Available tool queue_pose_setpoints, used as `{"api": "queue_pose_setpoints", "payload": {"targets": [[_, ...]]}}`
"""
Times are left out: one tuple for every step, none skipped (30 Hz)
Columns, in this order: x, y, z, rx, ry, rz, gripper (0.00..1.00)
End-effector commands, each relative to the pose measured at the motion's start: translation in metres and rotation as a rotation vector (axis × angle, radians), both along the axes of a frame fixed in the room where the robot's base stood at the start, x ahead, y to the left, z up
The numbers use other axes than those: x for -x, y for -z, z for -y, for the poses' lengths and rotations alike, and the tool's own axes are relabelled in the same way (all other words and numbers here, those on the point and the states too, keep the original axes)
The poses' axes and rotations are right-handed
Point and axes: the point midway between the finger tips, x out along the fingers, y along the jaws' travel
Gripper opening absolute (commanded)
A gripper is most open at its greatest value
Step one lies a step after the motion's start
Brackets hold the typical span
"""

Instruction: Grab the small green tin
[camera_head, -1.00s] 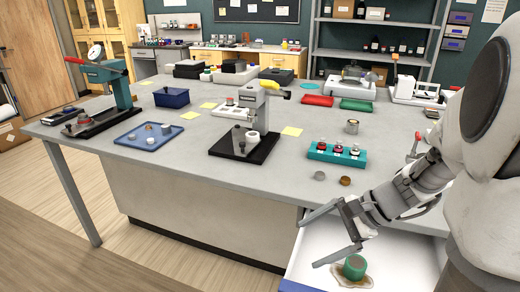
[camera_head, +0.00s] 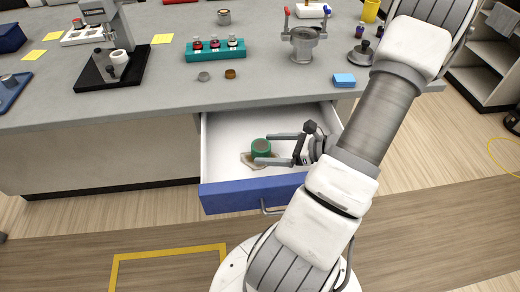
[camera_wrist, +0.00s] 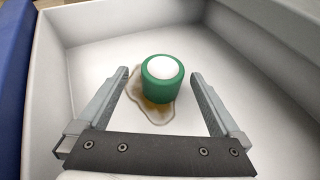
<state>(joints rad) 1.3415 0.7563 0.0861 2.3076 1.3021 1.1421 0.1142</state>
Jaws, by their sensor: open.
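The small green tin (camera_head: 261,147) stands upright in the open drawer (camera_head: 222,178) in the head view. In the wrist view the tin (camera_wrist: 162,84) has a white top and sits on a brownish stain (camera_wrist: 154,112) on the white drawer floor. My gripper (camera_head: 262,149) reaches into the drawer from the right. In the wrist view my gripper (camera_wrist: 158,86) is open, with one finger on each side of the tin and a visible gap at both sides. The tin is not gripped. I cannot tell whether the fingers are level with it.
The drawer's blue front (camera_head: 250,194) and white walls enclose the gripper closely. On the grey bench (camera_head: 150,105) above stand a teal rack (camera_head: 215,54) of small bottles, two small round pieces, a metal holder (camera_head: 303,45) and a blue block (camera_head: 344,80).

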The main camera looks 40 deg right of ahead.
Motion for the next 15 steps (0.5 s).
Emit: {"api": "queue_pose_setpoints", "payload": {"targets": [[-0.005,0.003,-0.003,-0.002,-0.003,0.000,1.00],[-0.007,0.004,-0.005,0.000,-0.003,0.000,1.00],[-0.012,0.006,-0.006,0.000,-0.003,-0.001,1.00],[-0.015,0.007,-0.008,0.000,-0.003,0.000,1.00],[-0.019,0.009,-0.010,-0.001,-0.004,0.001,1.00],[-0.025,0.011,-0.012,-0.001,-0.004,0.000,1.00],[-0.029,0.013,-0.014,0.000,-0.004,0.000,1.00],[-0.033,0.014,-0.016,0.000,-0.005,0.000,1.00],[-0.038,0.016,-0.019,-0.001,-0.004,-0.001,1.00],[-0.040,0.018,-0.020,0.000,-0.004,-0.001,1.00],[-0.043,0.019,-0.022,0.000,-0.004,-0.001,1.00],[-0.045,0.019,-0.023,0.000,-0.003,-0.001,1.00],[-0.046,0.020,-0.023,0.001,-0.002,-0.001,1.00],[-0.047,0.020,-0.024,0.001,-0.002,-0.001,1.00],[-0.048,0.020,-0.024,0.001,-0.002,-0.001,1.00]]}}
